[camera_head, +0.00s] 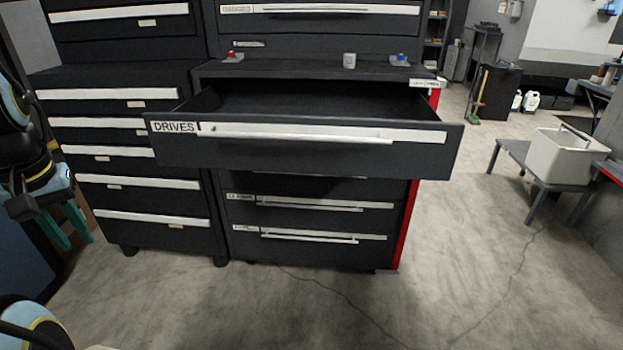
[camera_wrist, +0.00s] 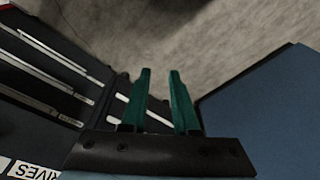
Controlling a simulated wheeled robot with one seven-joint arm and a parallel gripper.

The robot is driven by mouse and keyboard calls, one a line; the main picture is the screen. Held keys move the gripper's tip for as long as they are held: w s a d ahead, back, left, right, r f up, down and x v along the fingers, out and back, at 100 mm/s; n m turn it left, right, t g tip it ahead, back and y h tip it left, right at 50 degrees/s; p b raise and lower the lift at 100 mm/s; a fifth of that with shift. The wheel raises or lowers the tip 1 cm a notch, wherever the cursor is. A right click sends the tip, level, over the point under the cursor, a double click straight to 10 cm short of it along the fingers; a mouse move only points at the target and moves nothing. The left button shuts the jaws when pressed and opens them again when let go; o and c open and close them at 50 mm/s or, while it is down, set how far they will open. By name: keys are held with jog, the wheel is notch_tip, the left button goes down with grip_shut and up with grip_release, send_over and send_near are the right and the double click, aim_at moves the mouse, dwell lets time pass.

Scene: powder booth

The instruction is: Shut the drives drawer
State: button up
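The drives drawer (camera_head: 320,155) is pulled well out of the dark tool cabinet in the head view. Its front has a long pale handle strip and a "DRIVES" label (camera_head: 174,127) at the left. Its visible inside looks empty. The label also shows upside down in the wrist view (camera_wrist: 33,171), at the lower left. My gripper (camera_head: 84,226) is at the left of the head view, left of the drawer and low, apart from it. In the wrist view its two teal fingers (camera_wrist: 160,72) stand apart with nothing between them.
Shut drawers (camera_head: 310,222) lie below the open one. Another dark drawer cabinet (camera_head: 165,232) stands close on the left. The floor in front is clear. A white bin (camera_head: 565,158) sits on a low bench at right.

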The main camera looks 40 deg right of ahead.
jog(key=shift+t, duration=0.3)
jog(key=b+x, duration=0.3)
jog(key=x, duration=0.1)
jog(key=s+b+x, duration=0.1)
jog(key=b+x, duration=0.6)
jog(key=x, duration=0.1)
jog(key=shift+s+a+f, duration=0.1)
jog(key=shift+s+f, duration=0.15)
jog(key=shift+f, duration=0.1)
grip_shut()
jog(key=w+d+f+m+t+b, duration=0.3)
jog(key=w+f+m+b, duration=0.4)
jog(key=b, duration=0.5)
jog(key=d+t+h, duration=0.2)
jog(key=d, duration=0.1)
jog(key=m+g+h+p, duration=0.6)
jog(key=m+h, duration=1)
jog(key=m, duration=1.1)
send_near(324, 151)
jog(key=s+d, duration=0.2)
jog(key=d, duration=0.1)
jog(key=shift+w+d+g+b, duration=0.3)
jog(key=shift+w+d+g, duration=0.1)
jog(key=shift+w+d, duration=0.65)
jog(key=shift+w+d+r, duration=0.1)
jog(key=shift+w+d, duration=0.2)
jog(key=shift+d, duration=0.05)
